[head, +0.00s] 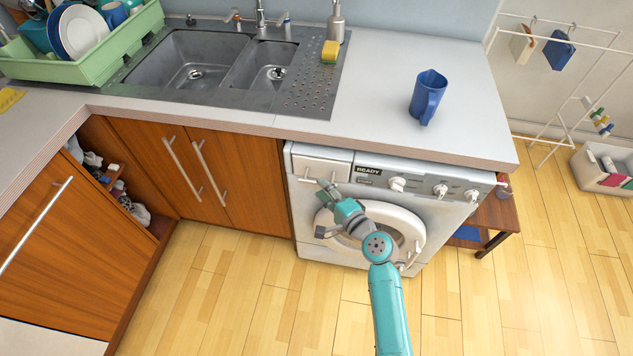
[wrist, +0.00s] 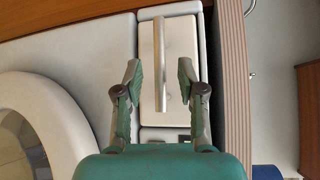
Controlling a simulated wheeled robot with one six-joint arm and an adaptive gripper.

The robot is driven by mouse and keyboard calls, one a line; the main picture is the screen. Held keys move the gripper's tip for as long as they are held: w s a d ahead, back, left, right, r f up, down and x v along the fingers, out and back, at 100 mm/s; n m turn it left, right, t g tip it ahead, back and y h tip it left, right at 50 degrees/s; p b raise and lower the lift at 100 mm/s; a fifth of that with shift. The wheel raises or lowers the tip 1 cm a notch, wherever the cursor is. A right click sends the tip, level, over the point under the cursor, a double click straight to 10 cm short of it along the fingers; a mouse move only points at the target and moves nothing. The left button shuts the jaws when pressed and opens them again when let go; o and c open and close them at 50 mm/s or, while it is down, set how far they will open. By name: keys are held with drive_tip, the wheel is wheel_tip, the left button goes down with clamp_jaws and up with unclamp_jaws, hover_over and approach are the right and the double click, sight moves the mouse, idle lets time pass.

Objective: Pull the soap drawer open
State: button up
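The soap drawer (head: 322,160) is the white panel at the top left of the washing machine's (head: 440,208) front. It looks flush with the front. In the wrist view the drawer (wrist: 179,38) carries a straight metal bar handle (wrist: 160,50). My gripper (head: 323,184) is in front of the drawer at handle height. In the wrist view my gripper (wrist: 158,72) is open, with one finger on each side of the handle's lower part. Neither finger visibly touches the handle. The depth between fingertips and handle is hard to tell.
The countertop (head: 385,60) edge runs just above the drawer. A blue mug (head: 428,97) stands on it. The round machine door (head: 408,222) is below my gripper. Wooden cabinets (head: 240,165) adjoin on the left. The floor (head: 235,290) in front is clear.

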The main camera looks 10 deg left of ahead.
drive_tip(key=shift+x, duration=2)
clamp_jaws()
